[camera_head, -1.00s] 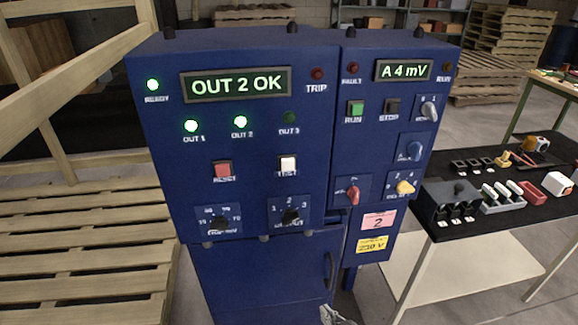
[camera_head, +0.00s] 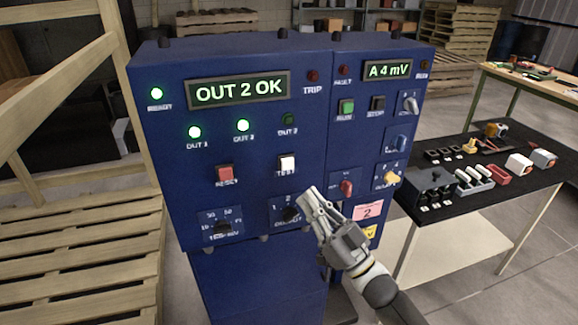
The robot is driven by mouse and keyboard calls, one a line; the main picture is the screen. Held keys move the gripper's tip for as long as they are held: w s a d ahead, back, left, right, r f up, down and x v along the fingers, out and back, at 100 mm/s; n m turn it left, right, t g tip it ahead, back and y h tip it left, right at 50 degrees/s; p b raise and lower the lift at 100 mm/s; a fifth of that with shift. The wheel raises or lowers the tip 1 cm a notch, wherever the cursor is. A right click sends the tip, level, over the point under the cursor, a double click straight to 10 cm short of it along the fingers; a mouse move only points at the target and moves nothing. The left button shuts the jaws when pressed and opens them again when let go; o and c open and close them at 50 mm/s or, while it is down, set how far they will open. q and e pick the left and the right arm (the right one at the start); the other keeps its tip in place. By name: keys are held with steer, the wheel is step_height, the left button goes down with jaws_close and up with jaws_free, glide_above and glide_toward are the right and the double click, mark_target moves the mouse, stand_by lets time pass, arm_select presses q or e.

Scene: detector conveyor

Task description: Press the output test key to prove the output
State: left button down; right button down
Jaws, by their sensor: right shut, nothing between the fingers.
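The blue control cabinet (camera_head: 260,145) fills the middle of the head view. Its display (camera_head: 238,91) reads OUT 2 OK. The white TEST key (camera_head: 287,163) sits right of the red RESET key (camera_head: 225,175). Below TEST is the black OUTPUT selector (camera_head: 290,214); its exact setting is hard to read. The OUT 1 (camera_head: 194,132) and OUT 2 (camera_head: 243,125) lamps glow green; the OUT 3 lamp (camera_head: 288,119) is dark. My right gripper (camera_head: 309,194) is shut and empty, in front of the panel, below and right of TEST, close beside the selector. My left gripper is out of view.
The right panel shows A 4 mV (camera_head: 388,70), with a green RUN key (camera_head: 346,107) and several knobs. A black-topped table (camera_head: 520,190) with small parts stands at the right. Wooden pallets (camera_head: 80,250) lie at the left.

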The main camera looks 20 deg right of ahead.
mark_target(287, 164)
steer(key=shift+s+a+r+n+y, duration=0.1)
steer(key=shift+s+r+n+y, duration=0.15)
steer(key=shift+r, duration=0.3)
steer(key=shift+s+a+r+n+y, duration=0.1)
steer(key=shift+s+r+n+y, duration=0.05)
steer(key=shift+s+r+y, duration=0.3)
steer(key=shift+w+h, duration=0.2)
steer(key=shift+h, duration=0.1)
steer(key=shift+w, duration=0.1)
steer(key=w+b, duration=0.3)
steer(key=w, duration=0.5)
steer(key=shift+w, duration=0.35)
steer(key=shift+a+b, duration=0.1)
steer(key=shift+b, duration=0.2)
steer(key=shift+w, duration=0.4)
